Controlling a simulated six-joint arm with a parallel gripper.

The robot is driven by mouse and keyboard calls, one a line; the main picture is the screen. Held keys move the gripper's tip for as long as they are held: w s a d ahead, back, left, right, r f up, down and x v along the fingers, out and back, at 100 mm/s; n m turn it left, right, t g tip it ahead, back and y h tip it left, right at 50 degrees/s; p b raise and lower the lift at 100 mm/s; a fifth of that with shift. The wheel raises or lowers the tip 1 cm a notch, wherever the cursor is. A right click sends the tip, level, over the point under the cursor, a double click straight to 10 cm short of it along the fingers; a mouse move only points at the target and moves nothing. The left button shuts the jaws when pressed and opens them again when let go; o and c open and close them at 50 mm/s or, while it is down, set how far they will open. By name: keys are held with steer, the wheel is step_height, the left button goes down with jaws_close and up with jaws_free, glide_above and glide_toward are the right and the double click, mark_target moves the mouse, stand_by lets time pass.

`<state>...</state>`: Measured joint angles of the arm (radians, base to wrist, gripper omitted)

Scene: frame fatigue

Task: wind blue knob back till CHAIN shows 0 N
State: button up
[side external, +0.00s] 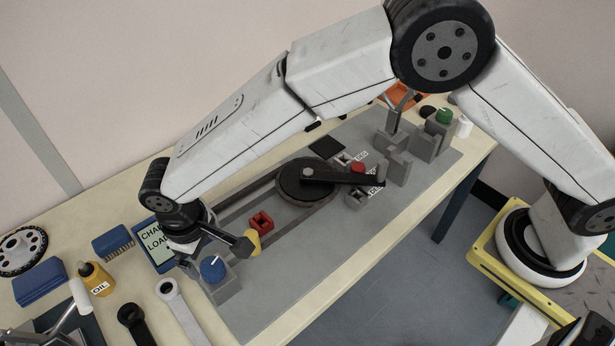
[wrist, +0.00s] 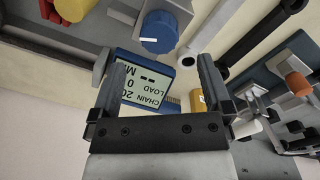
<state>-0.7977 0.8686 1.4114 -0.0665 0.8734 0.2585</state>
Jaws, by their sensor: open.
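The blue knob (side external: 212,269) sits on a grey block at the near-left end of the grey bench plate. It also shows in the wrist view (wrist: 160,32), with a white pointer line on it. My gripper (wrist: 161,80) is open and empty, its fingers apart, with the knob beyond the fingertips and not between them. In the side external view my gripper hangs just behind and left of the knob. The display (side external: 155,250) stands behind the gripper. In the wrist view it appears upside down (wrist: 150,105); CHAIN begins with 20, any further digits hidden by a finger, and LOAD shows 0.
A red block (side external: 261,222) sits inside the chain loop. Wrenches (side external: 180,310), an oil bottle (side external: 97,280) and a blue brush (side external: 113,242) lie left. The front-middle plate is clear.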

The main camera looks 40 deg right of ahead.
mark_target(212, 266)
steer(key=shift+w+d+f, duration=0.1)
steer(key=shift+f, duration=2.75)
steer(key=c, duration=1.2)
steer(key=shift+c, duration=0.2)
steer(key=shift+n, duration=0.3)
steer(key=shift+n, duration=1.9)
steer(key=shift+d, duration=0.1)
